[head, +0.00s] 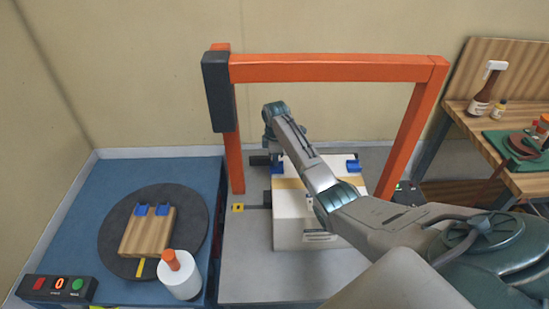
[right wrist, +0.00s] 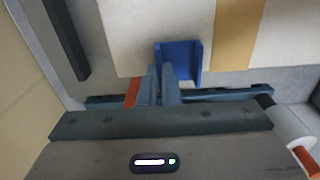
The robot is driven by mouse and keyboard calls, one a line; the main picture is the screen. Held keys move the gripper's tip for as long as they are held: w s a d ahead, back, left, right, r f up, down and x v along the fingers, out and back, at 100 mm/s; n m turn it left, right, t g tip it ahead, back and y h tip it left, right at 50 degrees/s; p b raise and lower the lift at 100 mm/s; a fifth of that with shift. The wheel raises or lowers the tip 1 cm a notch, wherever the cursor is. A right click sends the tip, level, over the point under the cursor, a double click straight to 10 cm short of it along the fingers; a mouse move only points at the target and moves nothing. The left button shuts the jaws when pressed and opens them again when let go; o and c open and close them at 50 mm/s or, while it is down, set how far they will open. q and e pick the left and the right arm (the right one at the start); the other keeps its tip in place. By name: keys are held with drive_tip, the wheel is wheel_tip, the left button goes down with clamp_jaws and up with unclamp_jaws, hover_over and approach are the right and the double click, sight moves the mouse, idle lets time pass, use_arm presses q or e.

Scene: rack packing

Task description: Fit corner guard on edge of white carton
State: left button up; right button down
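The white carton (head: 300,232) stands under the orange frame, with a tan tape strip across its top; its top also shows in the right wrist view (right wrist: 130,28). My right arm reaches over it to the far left edge. In the right wrist view my right gripper (right wrist: 163,75) has its fingers close together at a blue corner guard (right wrist: 190,62), apparently pinching one flange. The guard lies at the carton's edge; whether it is fully seated cannot be told. Another blue guard (head: 353,166) sits at the carton's right side. My left gripper is out of view.
A wooden block (head: 146,236) with two blue guards (head: 151,210) lies on a dark round turntable (head: 112,232). A white bottle with an orange cap (head: 180,275) and a button box (head: 57,288) are nearby. The orange frame (head: 330,68) spans above the carton.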

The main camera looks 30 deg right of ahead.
drive_tip(key=shift+s+d, duration=0.1)
idle(0.3)
drive_tip(key=c, duration=1.6)
unclamp_jaws()
drive_tip(key=shift+o, duration=0.2)
wheel_tip(320, 180, up, 6)
drive_tip(key=shift+b, duration=0.8)
drive_tip(key=shift+r, duration=0.7)
